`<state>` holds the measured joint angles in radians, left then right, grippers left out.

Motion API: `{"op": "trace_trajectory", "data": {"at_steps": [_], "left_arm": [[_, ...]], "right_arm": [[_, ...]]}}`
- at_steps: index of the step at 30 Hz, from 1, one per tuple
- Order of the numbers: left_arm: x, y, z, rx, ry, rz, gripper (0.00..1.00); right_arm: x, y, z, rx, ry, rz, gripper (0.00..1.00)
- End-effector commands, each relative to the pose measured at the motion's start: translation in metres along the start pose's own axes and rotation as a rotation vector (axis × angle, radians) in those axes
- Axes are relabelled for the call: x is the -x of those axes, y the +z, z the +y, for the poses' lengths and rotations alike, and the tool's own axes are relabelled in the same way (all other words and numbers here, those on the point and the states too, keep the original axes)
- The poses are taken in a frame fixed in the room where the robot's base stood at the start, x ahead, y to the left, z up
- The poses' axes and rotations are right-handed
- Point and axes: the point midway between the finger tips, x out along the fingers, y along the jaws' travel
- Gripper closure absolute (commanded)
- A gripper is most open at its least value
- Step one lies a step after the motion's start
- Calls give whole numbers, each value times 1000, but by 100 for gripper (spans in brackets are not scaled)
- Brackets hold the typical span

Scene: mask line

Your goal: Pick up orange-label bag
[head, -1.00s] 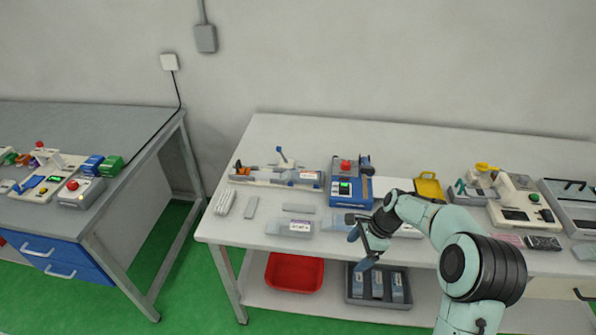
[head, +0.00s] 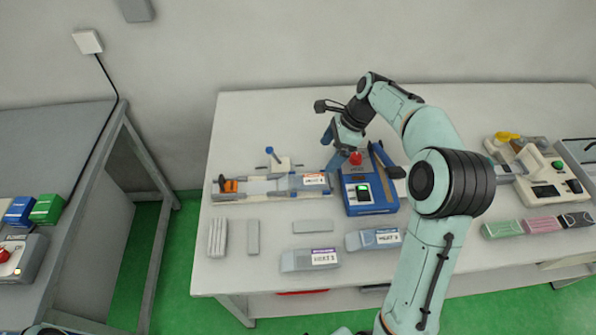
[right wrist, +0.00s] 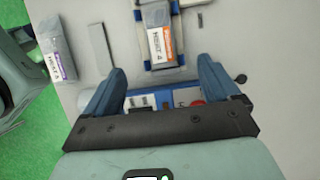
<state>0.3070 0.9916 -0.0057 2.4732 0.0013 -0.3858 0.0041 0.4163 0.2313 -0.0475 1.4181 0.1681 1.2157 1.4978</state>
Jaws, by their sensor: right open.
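The orange-label bag (head: 314,181) is a grey-blue packet with a white and orange label. It lies at the right end of a pale fixture (head: 245,188) on the white table. It also shows in the right wrist view (right wrist: 157,24), beyond my fingertips and roughly between their lines. My right gripper (head: 333,150) is open and empty, above the back of the blue sealing machine (head: 371,204), to the right of the bag. Its blue fingers (right wrist: 162,72) are spread wide, not touching the bag. My left gripper is not in view.
Grey strips (head: 253,237) lie at left. Several coloured packs (head: 541,225) and a beige device (head: 530,172) stand at right. The table's back left is clear.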

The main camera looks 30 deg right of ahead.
Motion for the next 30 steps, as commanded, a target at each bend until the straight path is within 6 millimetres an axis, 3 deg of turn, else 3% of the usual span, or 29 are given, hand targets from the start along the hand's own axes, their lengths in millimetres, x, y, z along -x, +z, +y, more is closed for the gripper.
{"op": "trace_trajectory", "data": {"at_steps": [9,17,25,30], "left_arm": [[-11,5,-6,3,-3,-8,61],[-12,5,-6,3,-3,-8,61],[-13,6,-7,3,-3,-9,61],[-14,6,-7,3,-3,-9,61]], "right_arm": [[-61,-1,1,0,7,1,11],[-81,-1,0,0,4,1,11],[-120,-2,-2,0,6,0,11],[-129,-2,-3,1,2,0,11]]}}
